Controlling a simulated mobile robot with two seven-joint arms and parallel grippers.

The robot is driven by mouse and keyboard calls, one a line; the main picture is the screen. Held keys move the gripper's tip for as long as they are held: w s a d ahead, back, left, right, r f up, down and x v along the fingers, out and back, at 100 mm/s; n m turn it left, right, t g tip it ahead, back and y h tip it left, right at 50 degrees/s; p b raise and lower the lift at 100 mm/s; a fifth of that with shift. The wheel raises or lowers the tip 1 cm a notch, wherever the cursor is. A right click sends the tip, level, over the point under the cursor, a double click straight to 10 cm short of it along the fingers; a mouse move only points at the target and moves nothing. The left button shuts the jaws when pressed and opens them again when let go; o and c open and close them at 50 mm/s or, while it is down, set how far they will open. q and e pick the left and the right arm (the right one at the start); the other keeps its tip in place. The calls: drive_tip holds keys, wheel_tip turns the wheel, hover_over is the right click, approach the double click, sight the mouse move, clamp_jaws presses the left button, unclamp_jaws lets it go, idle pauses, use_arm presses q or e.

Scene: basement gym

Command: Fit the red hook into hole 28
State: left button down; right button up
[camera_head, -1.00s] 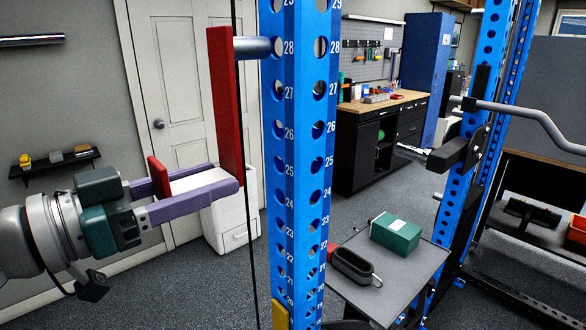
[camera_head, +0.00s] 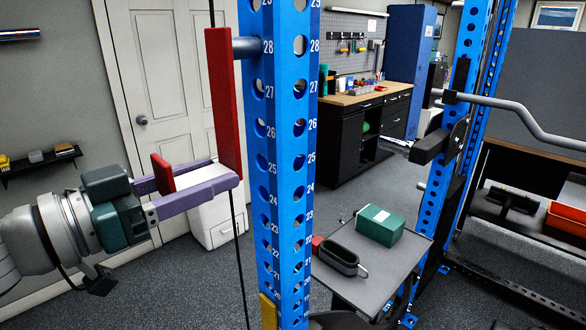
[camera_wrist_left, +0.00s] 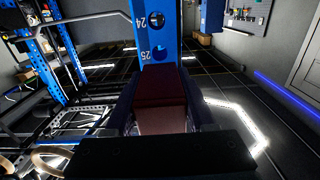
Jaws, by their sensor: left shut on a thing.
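The red hook has a tall red plate (camera_head: 224,105), a grey peg (camera_head: 246,47) near its top and a short red lip (camera_head: 162,173) at the other end of its shelf. My left gripper (camera_head: 222,173), with purple fingers, is shut on the hook's lower part. The hook stands upright beside the blue rack post (camera_head: 285,180). The peg's end is at the height of the 28 label, against the post's left face; I cannot tell how deep it sits. The hook also shows dark in the left wrist view (camera_wrist_left: 157,88), in front of the post. My right gripper is not in view.
A grey tray table (camera_head: 385,285) with a green box (camera_head: 380,225) and a dark handled object (camera_head: 340,258) stands right of the post. A second rack post with a bar (camera_head: 500,110) is farther right. A thin black cable hangs left of the post.

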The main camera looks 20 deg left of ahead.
sight(163, 190)
use_arm(q)
drive_tip(key=shift+x, duration=2.05)
drive_tip(key=shift+d+r, duration=0.1)
drive_tip(key=shift+r, duration=0.05)
drive_tip(key=shift+w+p, duration=0.15)
drive_tip(key=shift+p, duration=0.15)
drive_tip(key=shift+c, duration=0.8)
unclamp_jaws()
drive_tip(key=shift+s+f, duration=0.25)
drive_tip(key=b+v, duration=0.2)
drive_tip(key=v, duration=0.6)
drive_tip(key=shift+s+a+r, duration=0.1)
drive_tip(key=shift+s+a, duration=0.2)
drive_tip(key=shift+s+a+r, duration=0.15)
drive_tip(key=shift+s, duration=0.25)
